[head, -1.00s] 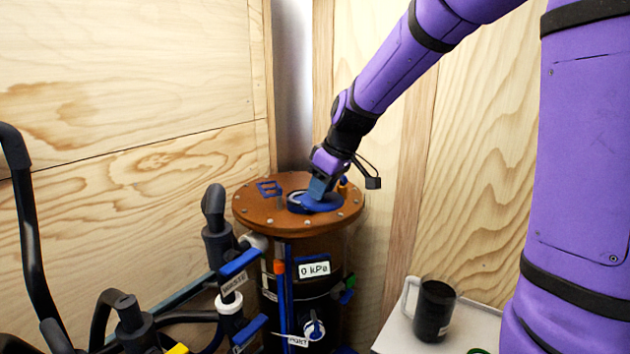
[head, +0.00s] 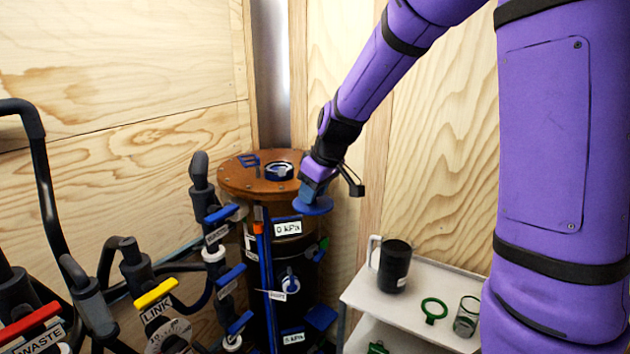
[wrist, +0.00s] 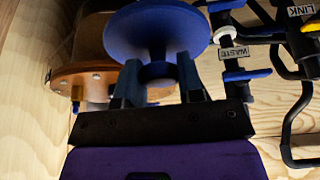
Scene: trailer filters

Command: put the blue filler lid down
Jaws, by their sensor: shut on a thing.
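The blue filler lid (head: 314,206) is a round disc held in my gripper (head: 314,188), off to the right of the brown tank top (head: 235,183). In the wrist view the lid (wrist: 157,30) fills the upper middle, and my gripper (wrist: 160,85) is shut on the knob under its disc. The filler opening (head: 279,170) on the tank top is uncovered and shows a blue and white ring. The lid hangs in the air, apart from the tank top and above the height of the trolley.
Pipes and valves with blue, yellow (head: 156,293) and red handles crowd the left.

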